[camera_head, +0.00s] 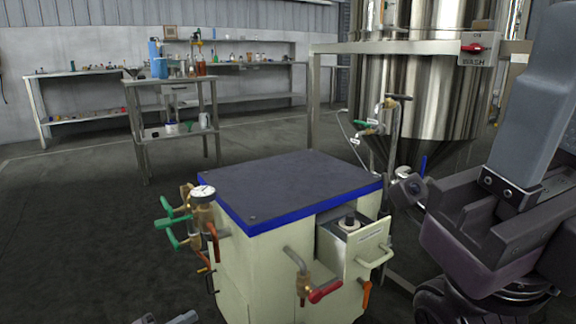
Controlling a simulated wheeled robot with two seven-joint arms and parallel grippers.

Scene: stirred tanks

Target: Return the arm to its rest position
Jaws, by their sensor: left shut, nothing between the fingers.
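Only a small part of my left gripper (168,319) shows, at the bottom edge left of the cream cabinet. It is shut with nothing in it, and most of it and its arm are below the picture. It appears apart from the cabinet and its valves. My right gripper is not in view.
A cream cabinet (262,268) with a dark top stands in front. Its gauge (202,193), green-handled valves and red-handled valve (325,291) stick out. A steel tank (415,100) with a WASH box (478,50) stands behind. Benches are at the back; the left floor is clear.

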